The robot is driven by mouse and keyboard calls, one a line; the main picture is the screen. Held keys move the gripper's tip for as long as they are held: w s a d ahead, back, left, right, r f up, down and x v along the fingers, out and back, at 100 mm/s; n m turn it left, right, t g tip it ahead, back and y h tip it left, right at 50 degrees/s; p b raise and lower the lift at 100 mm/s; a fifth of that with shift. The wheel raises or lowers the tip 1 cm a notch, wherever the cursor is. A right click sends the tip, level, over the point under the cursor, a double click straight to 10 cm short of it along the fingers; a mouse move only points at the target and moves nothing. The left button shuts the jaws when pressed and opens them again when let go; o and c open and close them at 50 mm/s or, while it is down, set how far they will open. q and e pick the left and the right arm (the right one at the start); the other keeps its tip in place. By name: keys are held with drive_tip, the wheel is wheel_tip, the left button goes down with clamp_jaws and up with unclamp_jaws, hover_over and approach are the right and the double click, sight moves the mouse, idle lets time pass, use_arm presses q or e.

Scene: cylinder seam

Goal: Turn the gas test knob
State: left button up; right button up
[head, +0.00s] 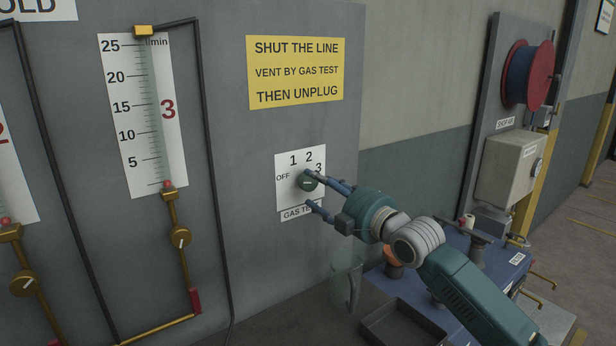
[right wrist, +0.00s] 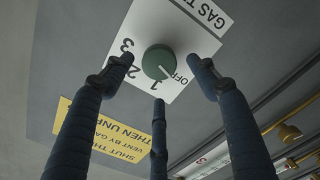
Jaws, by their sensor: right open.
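The green gas test knob (head: 307,183) sits on a white plate (head: 287,163) marked OFF, 1, 2 and 3, on a grey panel. In the right wrist view the knob (right wrist: 158,61) shows upside down, with a pale mark pointing towards OFF. My right gripper (head: 314,190) is open in front of the plate. In the right wrist view its three dark fingers are spread around the knob, with gaps between them and it. I cannot tell how far the tips are from the plate. My left gripper is out of view.
A yellow sign (head: 295,73) hangs above the plate. Flow gauges (head: 142,115) with brass valves (head: 180,237) and dark pipes stand at the left. A clear jug (head: 345,283) and a blue bench (head: 455,262) are below right.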

sight(310, 183)
drive_tip(key=p+x, duration=0.1)
drive_tip(key=x, duration=0.4)
drive_tip(key=shift+w+a, duration=0.15)
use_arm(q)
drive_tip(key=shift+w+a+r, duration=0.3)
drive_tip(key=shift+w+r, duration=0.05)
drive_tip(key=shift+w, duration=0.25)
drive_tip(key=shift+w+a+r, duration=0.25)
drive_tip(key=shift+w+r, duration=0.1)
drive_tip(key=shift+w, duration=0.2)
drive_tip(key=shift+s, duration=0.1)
use_arm(e)
drive_tip(key=shift+c, duration=0.5)
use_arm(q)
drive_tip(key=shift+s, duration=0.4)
use_arm(e)
drive_tip(key=shift+f, duration=0.1)
drive_tip(key=c, duration=1)
